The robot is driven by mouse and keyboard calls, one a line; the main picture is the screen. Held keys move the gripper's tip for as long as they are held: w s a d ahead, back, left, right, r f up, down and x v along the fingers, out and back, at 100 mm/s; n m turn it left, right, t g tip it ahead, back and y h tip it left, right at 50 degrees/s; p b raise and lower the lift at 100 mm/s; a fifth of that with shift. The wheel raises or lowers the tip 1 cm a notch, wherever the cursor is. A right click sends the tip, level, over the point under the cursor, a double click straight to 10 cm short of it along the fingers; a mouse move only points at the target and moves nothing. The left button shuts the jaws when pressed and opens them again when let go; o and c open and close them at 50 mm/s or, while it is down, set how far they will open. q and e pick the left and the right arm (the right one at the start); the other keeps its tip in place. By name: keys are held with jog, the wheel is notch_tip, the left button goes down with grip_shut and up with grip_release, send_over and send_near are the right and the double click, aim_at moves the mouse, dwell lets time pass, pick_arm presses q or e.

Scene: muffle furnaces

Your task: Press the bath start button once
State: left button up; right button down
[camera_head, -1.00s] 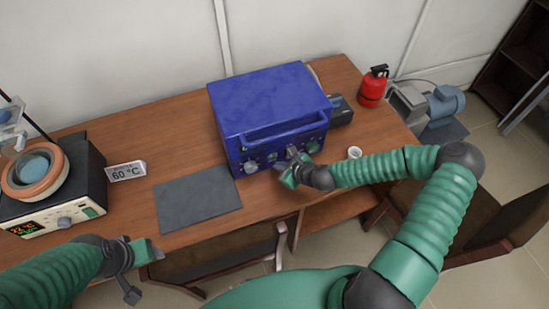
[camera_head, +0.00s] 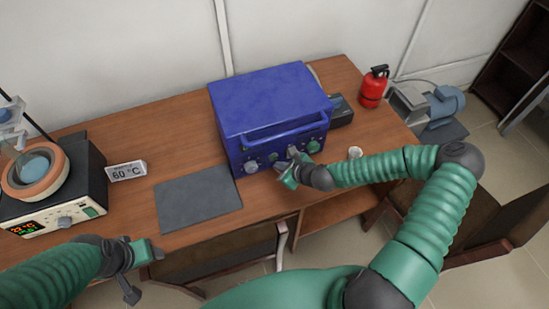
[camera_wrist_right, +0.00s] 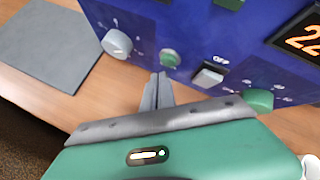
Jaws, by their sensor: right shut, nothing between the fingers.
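A blue box-shaped unit (camera_head: 270,100) stands on the table, with knobs, buttons and an orange display on its front panel. In the right wrist view, the panel shows a round green button (camera_wrist_right: 170,58), a light knob (camera_wrist_right: 117,43), a switch marked OFF (camera_wrist_right: 208,76) and a larger green knob (camera_wrist_right: 258,100). My right gripper (camera_wrist_right: 161,76) is shut and empty, its fingertips just below the round green button; contact cannot be told. In the head view my right gripper (camera_head: 290,160) is at the panel's lower front. My left gripper (camera_head: 146,252) is low at left, its jaw state unclear.
At left stands a heating unit (camera_head: 85,205) with a round vessel and lit display. A 60 °C sign (camera_head: 126,171), a grey mat (camera_head: 197,198) and a white cup (camera_head: 355,153) are on the table. A red extinguisher (camera_head: 373,88) stands at the back right.

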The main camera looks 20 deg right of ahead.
jog(key=shift+w+a+r, duration=0.1)
jog(key=shift+w+r, duration=0.05)
jog(key=shift+w, duration=0.15)
jog(key=shift+w+p, duration=0.35)
jog(key=shift+w, duration=0.15)
dwell(0.9)
jog(key=shift+s, duration=0.85)
jog(key=shift+s, duration=0.1)
jog(key=shift+s+a+p, duration=0.1)
jog(key=shift+s+p, duration=0.25)
jog(key=shift+s, duration=2.05)
